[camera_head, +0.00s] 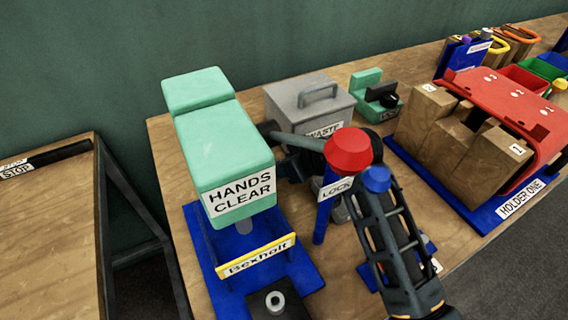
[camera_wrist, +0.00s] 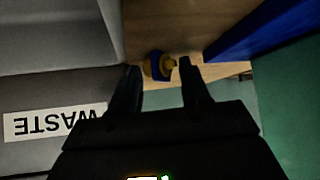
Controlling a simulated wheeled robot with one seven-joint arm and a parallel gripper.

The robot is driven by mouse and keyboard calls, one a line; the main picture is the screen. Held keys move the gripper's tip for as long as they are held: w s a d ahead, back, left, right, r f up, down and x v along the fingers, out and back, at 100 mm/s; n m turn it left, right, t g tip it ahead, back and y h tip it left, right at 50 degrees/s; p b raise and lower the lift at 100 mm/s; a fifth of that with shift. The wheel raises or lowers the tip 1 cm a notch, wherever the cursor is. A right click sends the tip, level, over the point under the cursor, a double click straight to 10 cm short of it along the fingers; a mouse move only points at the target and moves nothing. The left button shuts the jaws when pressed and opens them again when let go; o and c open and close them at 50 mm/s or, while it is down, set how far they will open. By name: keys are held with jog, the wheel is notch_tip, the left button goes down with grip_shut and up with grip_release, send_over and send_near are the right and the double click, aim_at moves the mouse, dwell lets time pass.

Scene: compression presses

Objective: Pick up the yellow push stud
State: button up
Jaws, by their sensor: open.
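The yellow push stud (camera_wrist: 170,63) shows in the wrist view as a small rounded yellow piece with a dark blue band around its middle. It is close to the wooden bench top. My gripper (camera_wrist: 157,65) is open, with one dark finger on each side of the stud in the picture. I see a gap between the stud and the right finger; I cannot tell whether the left finger touches it or how deep the stud lies between them. In the head view my gripper is mostly hidden behind the red knob, and I cannot make out the stud there.
The grey WASTE box (camera_head: 311,104) stands close beside my gripper. A blue LOCK post (camera_head: 323,215) with a red knob (camera_head: 348,150) stands in front. The green HANDS CLEAR press (camera_head: 225,160) is at left, the red holder (camera_head: 495,95) with wooden blocks at right.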

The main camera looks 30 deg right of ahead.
jog(key=shift+c, duration=0.4)
jog(key=c, duration=0.7)
notch_tip(320, 180, up, 18)
jog(key=shift+r, duration=0.1)
dwell(0.4)
